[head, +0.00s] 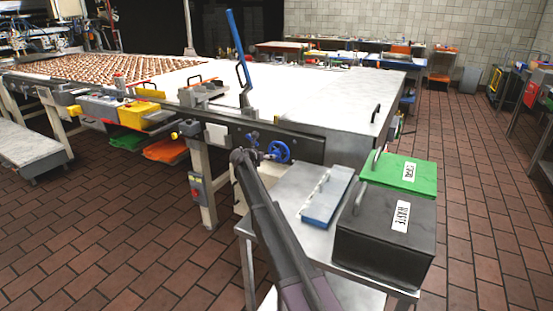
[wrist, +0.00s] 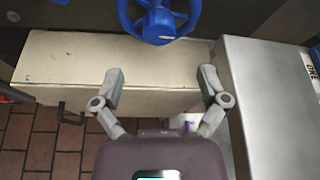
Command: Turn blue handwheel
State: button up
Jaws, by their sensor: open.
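The blue handwheel (head: 278,151) is on the side of the conveyor machine in the head view. In the wrist view the blue handwheel (wrist: 157,22) is at the top centre, with its hub and lower rim showing and its top cut off by the frame edge. My gripper (wrist: 158,78) is open, its two fingers spread and nothing between them. In the wrist view the fingertips lie below the wheel, apart from it. In the head view my arm reaches up to the wheel's left, and the gripper (head: 246,156) is small there.
A metal side table (head: 290,190) stands right of my arm, holding a blue-edged tray (head: 327,196), a black box (head: 386,232) and a green box (head: 402,174). A cream box (wrist: 60,68) lies below the wheel. A blue lever (head: 236,45) rises above the machine.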

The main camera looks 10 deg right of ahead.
aim_at(279, 152)
jog(key=b+x, duration=0.3)
jog(key=x, duration=0.6)
jog(key=c, duration=1)
jog(key=shift+d, duration=0.1)
jog(key=shift+c, duration=0.7)
